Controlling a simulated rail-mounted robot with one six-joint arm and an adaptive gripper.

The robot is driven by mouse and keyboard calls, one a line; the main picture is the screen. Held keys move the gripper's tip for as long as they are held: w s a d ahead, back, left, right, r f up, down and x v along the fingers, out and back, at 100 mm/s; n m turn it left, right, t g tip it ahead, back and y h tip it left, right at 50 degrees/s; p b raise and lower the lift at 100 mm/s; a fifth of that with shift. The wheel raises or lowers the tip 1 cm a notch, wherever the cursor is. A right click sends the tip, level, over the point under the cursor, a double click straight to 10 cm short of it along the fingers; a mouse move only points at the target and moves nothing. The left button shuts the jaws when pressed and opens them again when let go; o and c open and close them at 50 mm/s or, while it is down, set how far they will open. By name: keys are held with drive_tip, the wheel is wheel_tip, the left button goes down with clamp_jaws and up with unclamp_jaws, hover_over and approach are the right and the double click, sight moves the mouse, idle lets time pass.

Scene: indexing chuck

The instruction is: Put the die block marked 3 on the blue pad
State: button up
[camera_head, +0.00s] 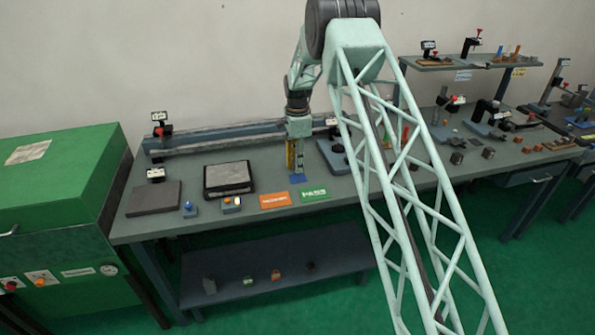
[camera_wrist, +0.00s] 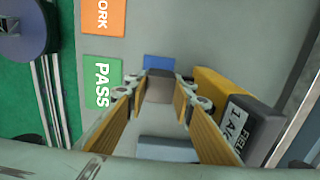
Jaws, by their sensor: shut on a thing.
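My gripper (camera_wrist: 161,92) is shut on a dark grey-brown block (camera_wrist: 160,87), which sits between the fingertips in the wrist view. No number can be read on the block from here. The blue pad (camera_wrist: 158,62) shows just beyond the block in the wrist view, partly hidden by it. In the head view my gripper (camera_head: 296,165) points down over the bench, right at the blue pad (camera_head: 298,179). The block cannot be made out there, and I cannot tell whether it touches the pad.
An orange card (camera_head: 275,200) and a green PASS card (camera_head: 314,194) lie in front of the pad. A yellow and dark labelled object (camera_wrist: 255,125) stands close beside my right finger in the wrist view. A black-framed plate (camera_head: 228,178) lies to the left on the bench.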

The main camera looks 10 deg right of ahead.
drive_tip(key=shift+f, duration=1.65)
drive_tip(key=shift+s+f, duration=0.1)
drive_tip(key=shift+f, duration=0.1)
drive_tip(key=o, duration=0.9)
wheel_tip(320, 180, up, 11)
drive_tip(key=shift+r, duration=0.7)
